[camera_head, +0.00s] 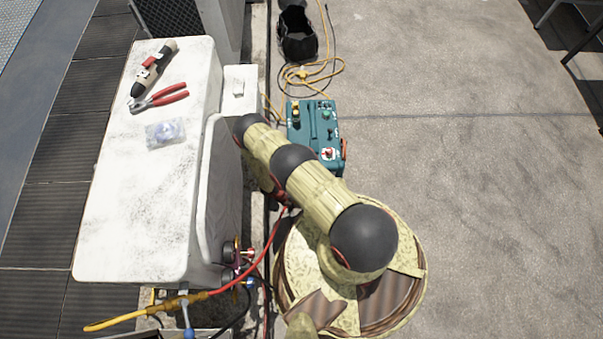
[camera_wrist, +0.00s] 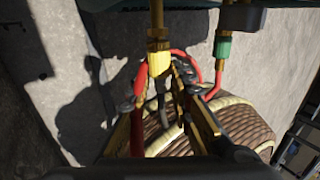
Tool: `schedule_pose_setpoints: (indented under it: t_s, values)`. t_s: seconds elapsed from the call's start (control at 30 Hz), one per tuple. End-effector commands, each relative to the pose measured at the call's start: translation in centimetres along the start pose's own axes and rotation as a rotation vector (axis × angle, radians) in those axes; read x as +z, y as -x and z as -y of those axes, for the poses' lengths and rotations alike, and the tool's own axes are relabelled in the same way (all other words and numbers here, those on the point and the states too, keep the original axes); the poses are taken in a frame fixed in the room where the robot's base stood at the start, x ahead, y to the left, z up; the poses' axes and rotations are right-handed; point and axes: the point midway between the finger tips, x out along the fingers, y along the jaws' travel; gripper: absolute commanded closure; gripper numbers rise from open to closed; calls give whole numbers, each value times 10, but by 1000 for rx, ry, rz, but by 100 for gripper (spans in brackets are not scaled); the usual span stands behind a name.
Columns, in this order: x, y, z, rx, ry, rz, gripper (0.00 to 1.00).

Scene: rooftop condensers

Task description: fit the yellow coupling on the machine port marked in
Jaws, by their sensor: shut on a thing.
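The teal machine (camera_head: 316,128) stands on the ground beyond my arm, and its underside edge (camera_wrist: 190,5) crosses the top of the wrist view. The yellow coupling (camera_wrist: 159,62) is in the wrist view, upright and in line below a brass port (camera_wrist: 157,35). The two appear to meet; I cannot tell whether the coupling is seated. My gripper (camera_wrist: 163,82) is shut on the coupling from below. In the head view my arm hides the gripper and coupling. A green fitting (camera_wrist: 222,50) with a red hose hangs to the right. No port marking is readable.
A white condenser unit (camera_head: 150,170) stands left, with red pliers (camera_head: 160,98), a cordless tool (camera_head: 154,68) and a clear bag (camera_head: 165,133) on top. Red hoses (camera_head: 250,270) run close by my arm. A black bag (camera_head: 297,35) and yellow hose lie behind.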

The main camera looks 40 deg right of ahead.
Motion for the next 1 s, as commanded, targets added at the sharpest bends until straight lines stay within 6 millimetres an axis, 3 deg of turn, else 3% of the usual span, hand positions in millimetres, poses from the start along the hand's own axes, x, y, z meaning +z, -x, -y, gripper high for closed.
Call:
schedule_pose_setpoints:
  t_s: [0.77,0.8,1.0]
  values:
    - [7,0,0,0,0,0,100]
    - [8,0,0,0,0,1,78]
    - [7,0,0,0,0,0,66]
